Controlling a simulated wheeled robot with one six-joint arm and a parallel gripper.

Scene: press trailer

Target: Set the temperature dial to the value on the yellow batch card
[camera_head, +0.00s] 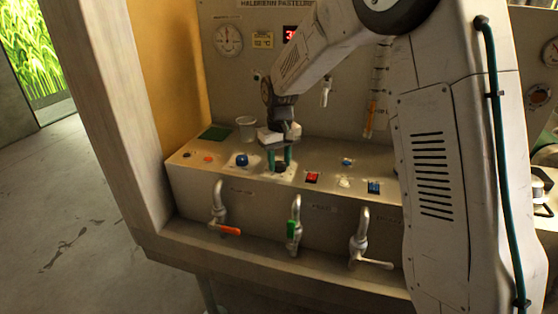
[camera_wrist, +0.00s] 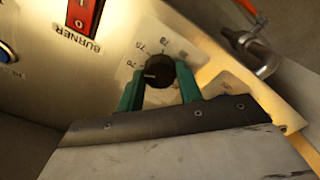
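The temperature dial (camera_wrist: 159,71) is a round black knob with a pale mark pointing left, near the lowest printed number, which looks like 70. Numbers curve around it. My gripper (camera_wrist: 160,82) has its two green fingers on either side of the dial. Whether both touch it is unclear. In the head view my gripper (camera_head: 280,157) points down over the dial (camera_head: 280,168) on the panel. The yellow batch card (camera_head: 262,40) is on the back wall beside a round gauge. Its small print seems to read 72 °C, but is blurred.
A red BURNER switch (camera_wrist: 84,14) is close to the dial. The sloped panel (camera_head: 225,172) also holds a blue knob (camera_head: 242,160), and a cup (camera_head: 246,127) stands behind. Several taps stick out below, one with an orange handle (camera_head: 230,231). A red display (camera_head: 290,34) is partly hidden by my arm.

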